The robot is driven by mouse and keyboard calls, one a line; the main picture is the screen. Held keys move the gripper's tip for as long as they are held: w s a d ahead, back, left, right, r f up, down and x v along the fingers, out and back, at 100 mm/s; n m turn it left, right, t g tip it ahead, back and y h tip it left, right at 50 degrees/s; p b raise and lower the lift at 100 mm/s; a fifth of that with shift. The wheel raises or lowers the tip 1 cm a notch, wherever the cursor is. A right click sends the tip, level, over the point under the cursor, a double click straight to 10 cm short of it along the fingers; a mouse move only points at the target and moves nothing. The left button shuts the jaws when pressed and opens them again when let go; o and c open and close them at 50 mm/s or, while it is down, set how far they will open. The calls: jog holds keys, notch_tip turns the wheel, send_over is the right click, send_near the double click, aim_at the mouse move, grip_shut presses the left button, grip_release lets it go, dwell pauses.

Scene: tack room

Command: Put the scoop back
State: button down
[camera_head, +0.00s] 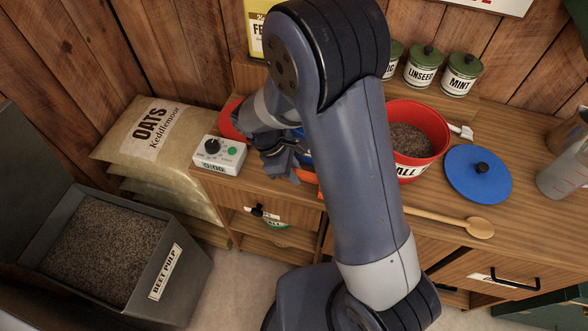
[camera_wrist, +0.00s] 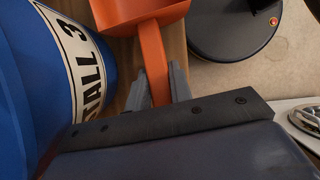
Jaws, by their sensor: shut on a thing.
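My gripper (camera_head: 281,160) is over the left part of the wooden counter, behind my arm in the head view. In the wrist view my gripper (camera_wrist: 162,88) is shut on the handle of an orange scoop (camera_wrist: 138,12), one finger on each side. The scoop's bowl points away from the gripper and is cut off by the top edge. In the head view only a small orange piece of the scoop (camera_head: 306,176) shows beside my arm. A blue bucket marked STALL 3 (camera_wrist: 30,80) is close beside the scoop in the wrist view; my arm mostly hides it in the head view.
A white timer (camera_head: 218,154) stands at the counter's left end. A red bucket (camera_head: 428,122), a blue lid (camera_head: 478,173) and a wooden spoon (camera_head: 445,220) are right of my arm. An open BEET PULP bin (camera_head: 180,275) and an OATS sack (camera_head: 150,133) are at left.

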jog(key=c, duration=1.2)
grip_release()
jog(key=shift+r, duration=0.1)
jog(key=b+v, duration=0.1)
jog(key=v, duration=0.9)
jog(key=shift+a+r, duration=0.2)
jog(key=shift+r, duration=0.05)
notch_tip(320, 180, up, 8)
jog(key=p, duration=0.7)
jog(key=shift+f, duration=0.1)
